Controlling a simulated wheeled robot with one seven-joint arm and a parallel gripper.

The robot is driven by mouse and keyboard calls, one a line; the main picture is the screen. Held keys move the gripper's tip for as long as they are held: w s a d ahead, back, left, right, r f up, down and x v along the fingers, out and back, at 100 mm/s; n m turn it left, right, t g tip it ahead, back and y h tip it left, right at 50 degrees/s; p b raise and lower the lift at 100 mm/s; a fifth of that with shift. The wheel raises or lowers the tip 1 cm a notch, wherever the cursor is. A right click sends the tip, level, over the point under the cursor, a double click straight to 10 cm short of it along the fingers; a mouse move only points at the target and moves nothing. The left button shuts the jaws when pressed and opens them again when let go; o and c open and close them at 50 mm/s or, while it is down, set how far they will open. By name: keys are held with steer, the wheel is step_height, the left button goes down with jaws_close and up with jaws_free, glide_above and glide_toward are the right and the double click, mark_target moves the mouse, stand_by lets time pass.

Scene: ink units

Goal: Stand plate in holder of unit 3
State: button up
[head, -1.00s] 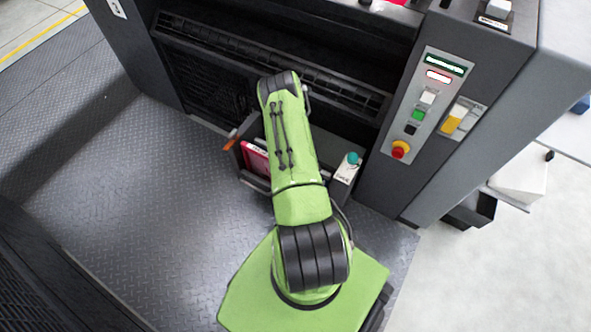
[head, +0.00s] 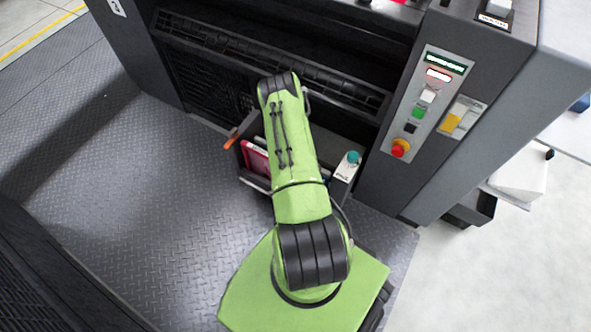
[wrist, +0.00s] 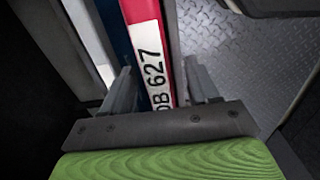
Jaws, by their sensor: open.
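In the wrist view, my gripper (wrist: 162,88) is open. Its two grey fingers stand on either side of a red-edged piece (wrist: 140,12) with a white label strip reading "B 627" after a partly hidden letter. This may be the plate; its full shape is hidden. In the head view, an open dark holder (head: 246,180) stands against the front of the press unit, with a red thing (head: 256,160) upright in its left part. My green arm reaches over the holder and hides its middle and my gripper. I cannot tell whether the fingers touch the red-edged piece.
A blue piece (wrist: 118,38) and a pale one stand left of the red-edged piece. A white bottle with a teal cap (head: 352,158) is at the holder's right end. An orange handle (head: 231,141) sticks out at its left. A control panel (head: 427,105) is at right. Tread-plate floor (head: 120,220) is clear at left.

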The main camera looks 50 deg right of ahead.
step_height(320, 180, up, 16)
steer(key=p, duration=0.5)
steer(key=shift+p, duration=0.3)
steer(key=shift+f, duration=0.1)
step_height(320, 180, up, 5)
steer(key=p, duration=0.3)
